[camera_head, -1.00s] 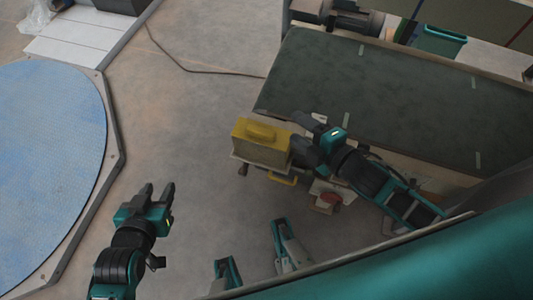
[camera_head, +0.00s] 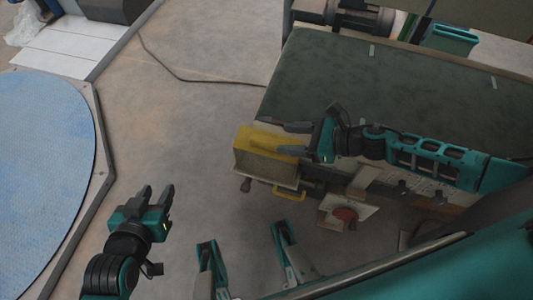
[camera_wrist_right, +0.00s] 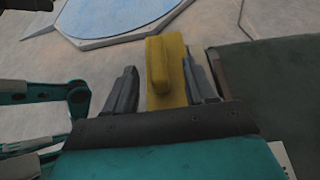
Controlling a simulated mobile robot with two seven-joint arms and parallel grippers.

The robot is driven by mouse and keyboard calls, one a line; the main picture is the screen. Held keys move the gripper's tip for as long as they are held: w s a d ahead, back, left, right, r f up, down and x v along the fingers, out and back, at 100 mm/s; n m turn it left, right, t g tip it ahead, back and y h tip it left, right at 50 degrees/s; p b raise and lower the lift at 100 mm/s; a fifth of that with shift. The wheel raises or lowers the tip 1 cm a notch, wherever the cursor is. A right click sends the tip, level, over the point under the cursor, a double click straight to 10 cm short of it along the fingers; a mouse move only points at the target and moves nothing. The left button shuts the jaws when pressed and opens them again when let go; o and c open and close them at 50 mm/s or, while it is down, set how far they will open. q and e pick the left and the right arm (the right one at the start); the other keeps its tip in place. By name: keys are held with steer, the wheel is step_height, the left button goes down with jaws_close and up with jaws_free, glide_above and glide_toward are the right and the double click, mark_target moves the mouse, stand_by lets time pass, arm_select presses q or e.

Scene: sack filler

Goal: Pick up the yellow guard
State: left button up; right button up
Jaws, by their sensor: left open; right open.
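The yellow guard (camera_head: 275,140) is a box-shaped cover with a raised handle on top. It sits at the near left corner of the machine table in the head view. My right gripper (camera_head: 292,138) is open, its fingers pointing left at the guard. In the right wrist view the guard (camera_wrist_right: 168,72) lies between and beyond the two open fingers of the gripper (camera_wrist_right: 160,88); contact cannot be told. My left gripper (camera_head: 157,193) is open and empty above the floor, well to the left of the guard.
The dark green table (camera_head: 370,95) stretches behind my right arm. A red button (camera_head: 345,214) and a small yellow handle (camera_head: 288,194) are on the machine's front. A round blue platform (camera_head: 40,170) lies at the left. The floor between is clear, with a cable (camera_head: 200,80) across it.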

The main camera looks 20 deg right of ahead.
mark_target(270, 140)
steer(key=shift+s+f+b+x, duration=0.1)
steer(key=shift+b+x, duration=0.2)
steer(key=shift+x, duration=1.45)
steer(key=shift+s+f+b+x, duration=0.15)
steer(key=shift+b+x, duration=0.1)
steer(key=shift+x, duration=1.5)
jaws_close()
